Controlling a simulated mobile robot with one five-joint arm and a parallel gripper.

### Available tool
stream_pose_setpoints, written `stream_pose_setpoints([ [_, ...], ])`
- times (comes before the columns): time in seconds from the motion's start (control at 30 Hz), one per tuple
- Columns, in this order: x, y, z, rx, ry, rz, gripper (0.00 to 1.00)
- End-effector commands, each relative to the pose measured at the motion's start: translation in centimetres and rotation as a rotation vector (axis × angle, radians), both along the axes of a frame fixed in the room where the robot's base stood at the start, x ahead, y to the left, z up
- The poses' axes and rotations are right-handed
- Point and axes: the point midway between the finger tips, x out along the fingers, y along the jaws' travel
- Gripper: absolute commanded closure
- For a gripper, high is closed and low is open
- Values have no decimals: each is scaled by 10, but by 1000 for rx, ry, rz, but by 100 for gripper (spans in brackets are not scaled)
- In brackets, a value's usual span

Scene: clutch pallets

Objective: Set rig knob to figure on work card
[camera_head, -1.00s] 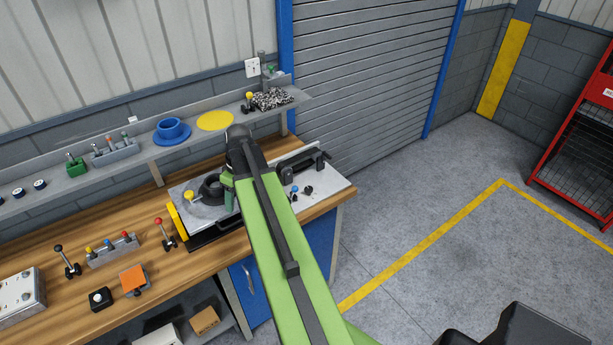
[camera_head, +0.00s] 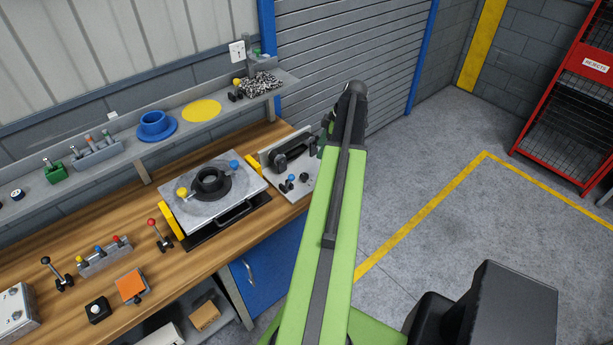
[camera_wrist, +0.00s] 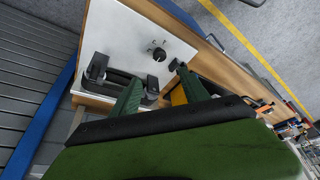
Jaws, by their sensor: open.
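A small dark round knob (camera_wrist: 158,53) with marks around it sits on a pale panel (camera_wrist: 125,35) in the wrist view. I cannot read its setting. In the head view, the panel at the bench's right end (camera_head: 310,190) carries a black bracket (camera_head: 293,147) and small black and blue parts. My gripper (camera_wrist: 158,74) is open, with its green fingers apart and the knob showing beyond the gap between them. Nothing is seen held. In the head view my arm hides most of the gripper. I cannot make out a work card in either view.
A metal plate with a black ring (camera_head: 210,181) lies on the bench (camera_head: 150,235) left of the panel. A red cage (camera_head: 562,105) stands at far right. The floor between is clear.

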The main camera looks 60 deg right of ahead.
Motion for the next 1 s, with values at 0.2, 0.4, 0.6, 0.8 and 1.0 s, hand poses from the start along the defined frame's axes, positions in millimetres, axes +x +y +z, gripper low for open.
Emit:
stream_pose_setpoints([
  [0.2,14,7,-53,0,0,0,47],
  [0.4,29,14,-94,0,0,-1,47],
  [0.6,43,21,-132,0,0,-3,47],
  [0.8,50,25,-143,0,0,-3,47],
  [1.0,50,25,-141,0,0,-4,47],
])
